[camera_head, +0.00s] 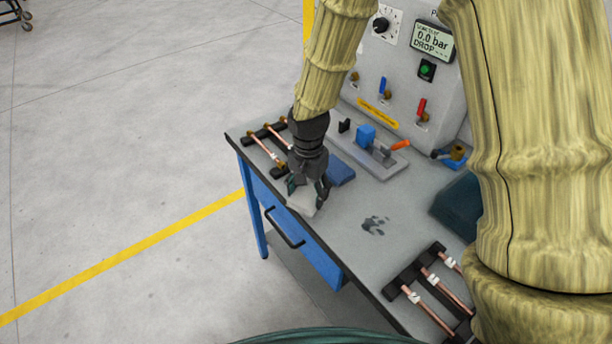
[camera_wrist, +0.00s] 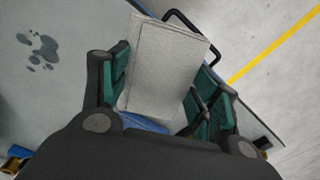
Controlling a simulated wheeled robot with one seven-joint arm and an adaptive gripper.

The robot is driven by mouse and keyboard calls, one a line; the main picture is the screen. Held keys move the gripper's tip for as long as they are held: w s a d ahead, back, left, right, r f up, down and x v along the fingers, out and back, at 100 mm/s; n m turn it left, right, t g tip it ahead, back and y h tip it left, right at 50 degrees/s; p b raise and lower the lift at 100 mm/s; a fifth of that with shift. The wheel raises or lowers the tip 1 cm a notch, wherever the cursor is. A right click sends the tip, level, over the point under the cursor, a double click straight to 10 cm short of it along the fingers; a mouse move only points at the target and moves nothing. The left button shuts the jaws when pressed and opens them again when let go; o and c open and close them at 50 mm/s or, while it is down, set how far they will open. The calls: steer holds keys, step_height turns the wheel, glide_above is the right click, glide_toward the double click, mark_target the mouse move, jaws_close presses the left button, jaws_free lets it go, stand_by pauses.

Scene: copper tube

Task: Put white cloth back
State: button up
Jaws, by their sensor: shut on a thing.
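The white cloth (camera_head: 302,203) is a folded pale grey-white rectangle at the front edge of the workbench. In the wrist view the white cloth (camera_wrist: 165,65) lies between the green-padded fingers. My gripper (camera_head: 308,190) is shut on the cloth; it also shows in the wrist view (camera_wrist: 160,92). A blue folded cloth or pad (camera_head: 340,172) lies on the bench just right of the gripper, and a bit of blue shows below the white cloth in the wrist view. Whether the white cloth touches the bench I cannot tell.
Dark wet spots (camera_head: 375,225) mark the bench top (camera_head: 345,215). Copper tubes on a black rack (camera_head: 430,285) lie at the near right, others (camera_head: 268,145) at the far left. A grey tray with tools (camera_head: 370,155) and a test panel (camera_head: 400,70) stand behind. A dark teal box (camera_head: 457,205) sits right.

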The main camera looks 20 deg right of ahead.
steer(key=w, duration=0.2)
steer(key=w+d+p, duration=0.1)
steer(key=w, duration=0.1)
steer(key=w+p, duration=0.1)
steer(key=w, duration=0.2)
steer(key=shift+d+f, duration=0.3)
steer(key=shift+f+p, duration=1)
steer(key=shift+f, duration=0.75)
steer(key=shift+s+f, duration=0.1)
steer(key=shift+f, duration=0.1)
steer(key=o, duration=1)
steer(key=shift+c, duration=0.2)
steer(key=shift+r, duration=0.1)
step_height(320, 180, up, 12)
steer(key=b, duration=0.4)
steer(key=shift+r, duration=0.1)
